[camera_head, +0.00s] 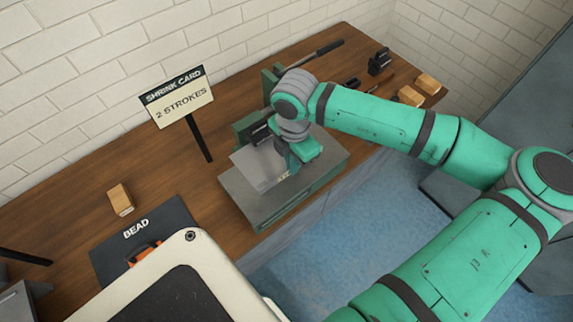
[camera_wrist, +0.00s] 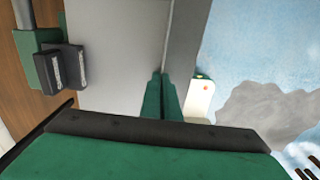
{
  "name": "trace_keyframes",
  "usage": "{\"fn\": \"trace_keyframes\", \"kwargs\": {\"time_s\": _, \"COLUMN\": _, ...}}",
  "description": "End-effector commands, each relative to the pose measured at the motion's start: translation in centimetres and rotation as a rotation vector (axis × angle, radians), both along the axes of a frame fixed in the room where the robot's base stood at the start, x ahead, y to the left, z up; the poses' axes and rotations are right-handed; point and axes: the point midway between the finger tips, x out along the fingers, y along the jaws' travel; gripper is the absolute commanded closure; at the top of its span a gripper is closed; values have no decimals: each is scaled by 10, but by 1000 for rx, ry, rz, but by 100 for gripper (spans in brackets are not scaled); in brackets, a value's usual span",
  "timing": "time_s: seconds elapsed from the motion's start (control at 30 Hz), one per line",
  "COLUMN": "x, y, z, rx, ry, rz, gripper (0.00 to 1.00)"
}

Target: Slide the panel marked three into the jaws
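The panel (camera_head: 255,168) is a thin light grey sheet, and its marking cannot be read. It is above the grey work plate in front of the green machine. It fills the middle left of the wrist view (camera_wrist: 115,60). My gripper (camera_head: 296,172) is at the panel's right edge. In the wrist view its two green fingers (camera_wrist: 163,80) are close together, shut on that edge. The dark jaws (camera_head: 261,132) are on the machine at the panel's far side. In the wrist view the jaw blocks (camera_wrist: 63,68) are at the left, near the panel's left edge; contact cannot be told.
The grey work plate (camera_head: 245,200) stands on the wooden bench (camera_head: 85,220). A sign on a post (camera_head: 177,97) reads "SHRINK CARD 2 STROKES". A lever (camera_head: 325,50) points right behind the machine. Wooden blocks (camera_head: 428,84) are at the right; a dark mat marked BEAD (camera_head: 110,255) is at the left.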

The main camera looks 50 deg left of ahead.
Motion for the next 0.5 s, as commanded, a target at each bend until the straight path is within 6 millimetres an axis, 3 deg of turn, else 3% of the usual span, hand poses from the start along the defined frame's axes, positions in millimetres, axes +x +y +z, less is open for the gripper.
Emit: {"fn": "trace_keyframes", "kwargs": {"time_s": 0.5, "x": 1, "y": 14, "z": 0, "rx": 1, "ry": -1, "rz": 0, "gripper": 100}}
